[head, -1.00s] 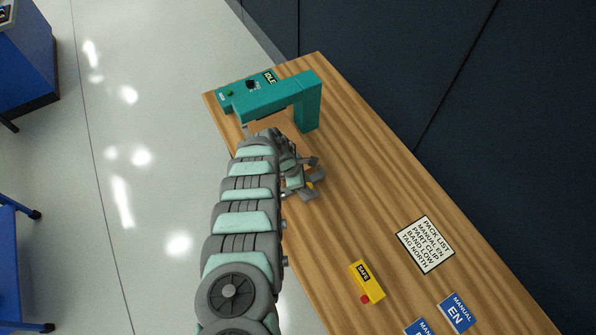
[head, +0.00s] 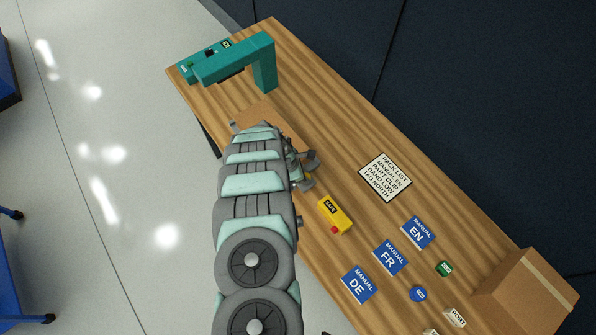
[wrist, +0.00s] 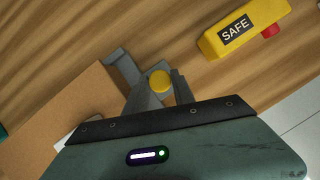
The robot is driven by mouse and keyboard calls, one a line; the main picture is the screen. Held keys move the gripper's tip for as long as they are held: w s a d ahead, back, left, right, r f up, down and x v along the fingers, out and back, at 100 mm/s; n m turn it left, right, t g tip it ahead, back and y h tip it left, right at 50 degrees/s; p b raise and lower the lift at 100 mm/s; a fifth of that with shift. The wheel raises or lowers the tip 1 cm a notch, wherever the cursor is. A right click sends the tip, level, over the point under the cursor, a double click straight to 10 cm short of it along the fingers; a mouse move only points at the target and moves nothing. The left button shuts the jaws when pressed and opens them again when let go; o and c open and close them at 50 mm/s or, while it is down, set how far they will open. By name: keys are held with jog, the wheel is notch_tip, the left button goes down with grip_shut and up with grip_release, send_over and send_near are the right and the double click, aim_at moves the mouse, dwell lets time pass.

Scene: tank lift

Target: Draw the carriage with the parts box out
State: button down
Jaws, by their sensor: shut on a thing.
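The brown cardboard parts box (head: 262,114) lies on the bench between the teal arch (head: 265,65) and my arm. It also shows at the left of the wrist view (wrist: 68,112). A grey edge piece (wrist: 122,68), apparently the carriage, runs along the box's near end in the wrist view. A yellow knob (wrist: 159,81) stands beside it. My gripper (head: 308,170) is shut on this knob, with the fingers around it in the wrist view (wrist: 160,92). My arm hides part of the box and most of the carriage in the head view.
A yellow SAFE block (head: 335,213) with a red button lies close to my gripper. Beyond are the pack list (head: 386,177), several blue manuals (head: 390,257), small parts and a carton (head: 525,295).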

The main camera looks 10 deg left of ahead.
jog(key=shift+s+d, duration=0.15)
jog(key=shift+d, duration=0.05)
dwell(0.3)
jog(key=c, duration=1.1)
grip_release()
jog(key=shift+d, duration=0.1)
jog(key=shift+r, duration=0.1)
jog(key=shift+s+a+r, duration=0.1)
jog(key=shift+a+r, duration=0.2)
jog(key=shift+r, duration=0.2)
jog(key=p+v, duration=0.2)
jog(key=v, duration=0.7)
jog(key=shift+s+r, duration=0.1)
jog(key=shift+r, duration=0.2)
